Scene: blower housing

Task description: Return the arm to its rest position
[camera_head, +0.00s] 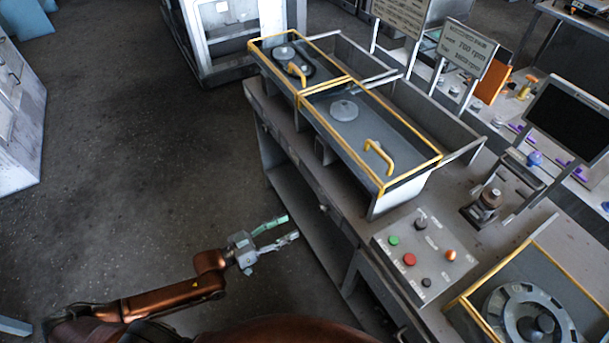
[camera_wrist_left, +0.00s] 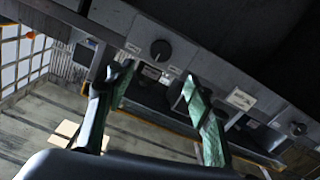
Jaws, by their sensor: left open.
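My left arm comes in from the lower left in the head view. Its gripper (camera_head: 283,229) is over the floor, left of the workbench's front side, and apart from the bench as far as I can tell. The two green-tinted fingers are spread, with nothing between them. In the left wrist view the open fingers (camera_wrist_left: 155,110) also show, with the dark bench front and a black knob (camera_wrist_left: 160,50) beyond them. My right gripper is not in view.
The workbench (camera_head: 315,190) holds yellow-framed lidded bins (camera_head: 372,140), a button panel (camera_head: 424,254) and a blower housing (camera_head: 528,315) at the lower right. A monitor (camera_head: 567,118) stands at the right. The dark floor (camera_head: 130,150) on the left is free.

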